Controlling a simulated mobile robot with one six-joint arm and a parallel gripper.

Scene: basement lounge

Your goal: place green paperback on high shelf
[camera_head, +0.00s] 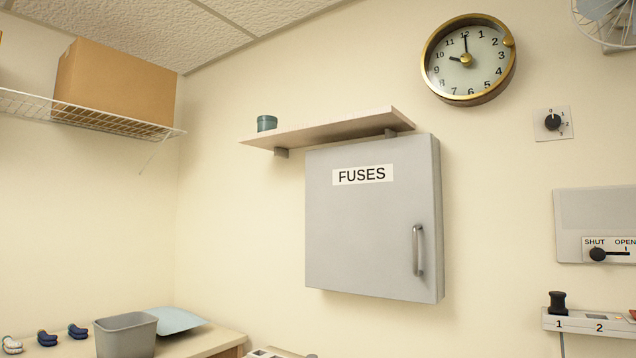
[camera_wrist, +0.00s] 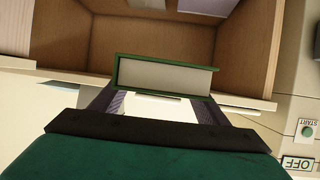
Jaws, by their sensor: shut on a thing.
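The green paperback (camera_wrist: 165,76) shows in the wrist view, its green cover edges around pale pages. My gripper (camera_wrist: 160,98) is shut on it, with one grey finger at each side. The fingertips are partly hidden behind the book. A light wooden shelf (camera_head: 345,129) is high on the wall in the head view, above the grey fuse box. A small teal tin (camera_head: 267,123) stands at its left end; the part of the top that shows to the right looks bare. Neither my gripper nor the paperback shows in the head view.
The fuse box (camera_head: 370,235) has a protruding handle. A wire shelf (camera_head: 75,115) at left holds a cardboard box (camera_head: 115,82). A grey bin (camera_head: 126,336) stands on the table below. In the wrist view, a wooden compartment (camera_wrist: 245,60) lies behind the book, near a START button (camera_wrist: 308,131).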

